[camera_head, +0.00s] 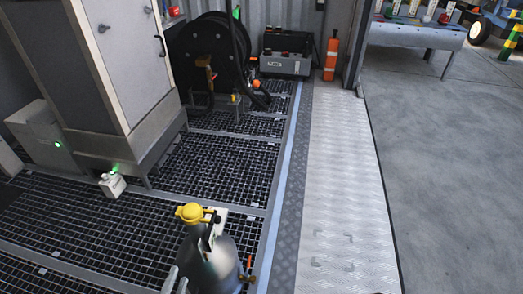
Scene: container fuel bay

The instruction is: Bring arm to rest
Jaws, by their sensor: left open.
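My left gripper (175,281) shows only in part at the bottom edge of the head view, as two pale, slim fingers with a gap between them. It is open, and I see nothing between the fingers. I cannot tell whether the fingers touch the vessel. The rest of the left arm is below the picture. My right gripper is not in view.
A tall grey cabinet (125,65) stands at left on the grating, with a small white box (112,184) by its foot. The concrete floor (440,180) at right is clear.

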